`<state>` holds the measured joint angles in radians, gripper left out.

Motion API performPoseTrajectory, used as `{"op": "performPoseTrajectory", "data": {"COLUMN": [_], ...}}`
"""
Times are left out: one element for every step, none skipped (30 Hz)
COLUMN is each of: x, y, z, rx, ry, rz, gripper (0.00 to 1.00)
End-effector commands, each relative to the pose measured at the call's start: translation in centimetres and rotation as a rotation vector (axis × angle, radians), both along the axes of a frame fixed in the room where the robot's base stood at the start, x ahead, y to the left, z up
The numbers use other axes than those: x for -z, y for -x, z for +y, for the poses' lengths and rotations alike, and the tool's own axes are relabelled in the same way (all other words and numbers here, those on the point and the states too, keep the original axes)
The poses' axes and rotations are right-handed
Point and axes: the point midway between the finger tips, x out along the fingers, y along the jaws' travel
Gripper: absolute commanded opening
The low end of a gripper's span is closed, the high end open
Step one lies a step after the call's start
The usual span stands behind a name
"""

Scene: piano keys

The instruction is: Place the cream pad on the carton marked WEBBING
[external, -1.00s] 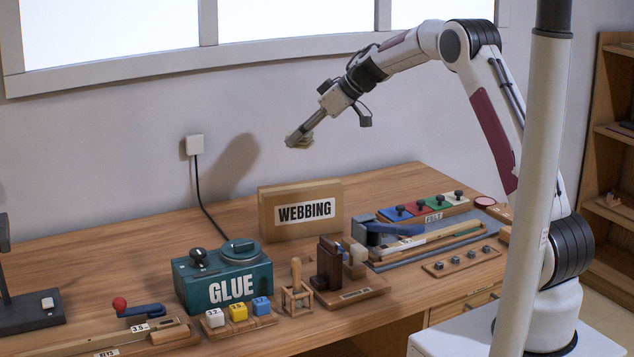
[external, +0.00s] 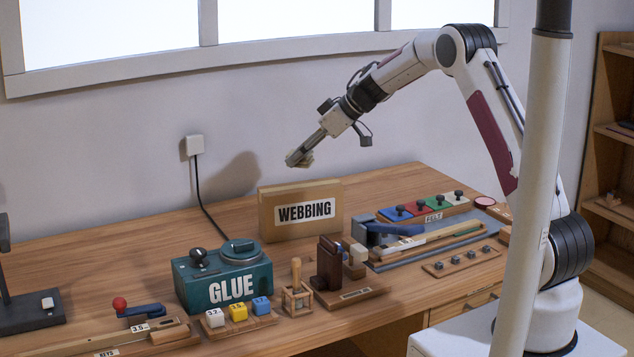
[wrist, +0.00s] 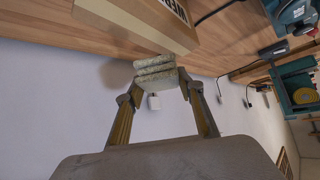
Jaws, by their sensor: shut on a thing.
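My gripper (external: 299,159) is shut on the cream pad (external: 305,160) and holds it in the air, just above the carton marked WEBBING (external: 265,215). In the wrist view the pad (wrist: 155,72) looks like a thick, rough cream block between the two fingertips. The carton is a brown box standing upright at the back of the bench, with a white label on its front. In the wrist view the carton (wrist: 150,25) lies beyond the pad, with a gap that I cannot measure.
A teal GLUE box (external: 230,290) stands left of the carton. A rack of coloured pads marked FELT (external: 430,208) and a blue-handled tool (external: 390,230) are to its right. A dark wooden block stand (external: 330,265) is in front. The wall is close behind.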

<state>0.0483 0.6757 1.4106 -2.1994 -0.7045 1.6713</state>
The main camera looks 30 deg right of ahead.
Motion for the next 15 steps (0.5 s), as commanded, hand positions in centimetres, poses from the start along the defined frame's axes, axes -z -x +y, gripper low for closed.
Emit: {"op": "performPoseTrajectory", "data": {"x": [0.28, 0.37, 0.42, 0.44, 0.44, 0.44, 0.44, 0.43, 0.43, 0.43, 0.45, 0.5, 0.59, 0.71, 0.97], "y": [0.01, 0.0, -0.01, -0.02, -0.02, -0.02, -0.02, -0.01, -0.01, -0.01, -0.01, -0.01, 0.0, 0.0, 0.0], "z": [0.01, 0.0, 0.01, 0.0, 0.0, 0.0, 0.0, 0.0, 0.0, 0.0, 0.0, 0.0, 0.01, 0.01, 0.01], "rx": [0.0, 0.0, 0.0, 0.0, -0.001, -0.001, -0.001, -0.001, 0.0, 0.0, 0.0, 0.0, 0.0, 0.0, 0.0], "ry": [0.0, 0.0, -0.001, -0.001, 0.0, 0.0, 0.0, 0.0, -0.001, -0.001, -0.001, 0.0, 0.0, 0.0, -0.001], "rz": [0.0, 0.0, -0.001, -0.001, -0.001, -0.001, -0.001, -0.001, -0.001, -0.001, -0.001, 0.0, 0.0, 0.0, 0.001], "gripper": [0.21, 0.21, 0.21, 0.21, 0.21, 0.21, 0.21, 0.21, 0.21, 0.21, 0.21, 0.21, 0.21, 0.21, 0.21]}}
